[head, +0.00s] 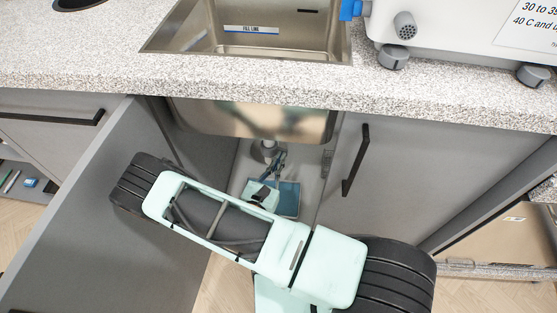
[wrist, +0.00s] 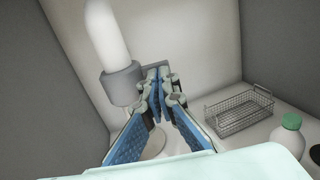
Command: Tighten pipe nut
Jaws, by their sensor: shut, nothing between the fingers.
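The pipe nut (wrist: 121,85) is a grey collar around a white pipe (wrist: 106,35), left of centre in the wrist view. My gripper (wrist: 158,74) is shut and empty, its blue-padded fingers reaching up just right of the nut. I cannot tell whether a finger touches the nut. In the head view the pipe (head: 264,149) hangs under the sink, with my gripper close to it. The nut's far side is hidden, and in the head view it is too small to make out.
The sink (head: 292,118) hangs above. An open cabinet door (head: 95,215) stands at left and a handled door (head: 395,175) at right. A wire basket (wrist: 238,110) and a green-capped bottle (wrist: 288,138) stand on the cabinet floor at right in the wrist view.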

